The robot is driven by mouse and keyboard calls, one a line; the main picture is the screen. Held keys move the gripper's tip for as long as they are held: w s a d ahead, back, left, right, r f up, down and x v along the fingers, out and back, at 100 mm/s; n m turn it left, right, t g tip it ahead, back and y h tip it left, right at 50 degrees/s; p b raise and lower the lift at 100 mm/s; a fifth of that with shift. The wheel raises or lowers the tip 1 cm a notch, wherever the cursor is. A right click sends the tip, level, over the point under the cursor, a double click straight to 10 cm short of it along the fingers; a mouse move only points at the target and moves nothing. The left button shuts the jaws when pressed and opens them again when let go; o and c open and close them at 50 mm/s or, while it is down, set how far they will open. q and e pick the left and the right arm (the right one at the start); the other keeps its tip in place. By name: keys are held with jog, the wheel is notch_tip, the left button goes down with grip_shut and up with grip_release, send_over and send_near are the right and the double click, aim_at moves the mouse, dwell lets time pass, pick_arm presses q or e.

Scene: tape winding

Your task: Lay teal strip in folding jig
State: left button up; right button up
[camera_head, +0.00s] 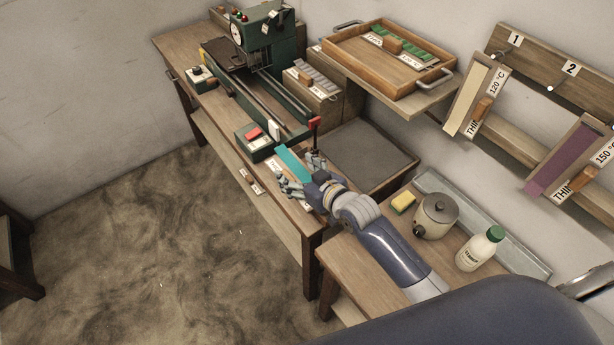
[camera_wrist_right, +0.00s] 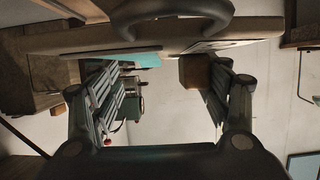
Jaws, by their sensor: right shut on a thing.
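The teal strip (camera_head: 293,163) is a flat, bright piece at the front end of the long wooden bench, beside my right gripper (camera_head: 303,180). The right gripper is low over the bench end, its fingers spread around what it holds. In the right wrist view, the teal strip (camera_wrist_right: 135,60) shows near the left finger, and a brown wooden block (camera_wrist_right: 195,71) is near the right finger. The exact contact is hidden. I cannot tell for certain which fixture is the folding jig. My left gripper is not in view.
A dark green machine (camera_head: 262,40) with rails stands on the bench. A small green box with a red top (camera_head: 254,138) sits close to the strip. A wooden tray (camera_head: 340,45) is on the shelf.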

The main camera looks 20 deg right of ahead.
notch_tip(320, 180, down, 7)
jog(key=b, duration=0.7)
jog(key=d, duration=0.1)
jog(key=w+d, duration=0.1)
jog(key=d, duration=0.2)
jog(key=shift+w+d+r, duration=0.3)
jog(key=shift+r, duration=0.05)
jog(key=c, duration=0.5)
jog(key=shift+o, duration=0.2)
jog(key=shift+w+d, duration=0.2)
jog(key=shift+d, duration=0.35)
jog(key=shift+w+r, duration=0.15)
jog(key=o, duration=1.6)
jog(key=shift+a, duration=0.1)
jog(key=shift+o, duration=0.2)
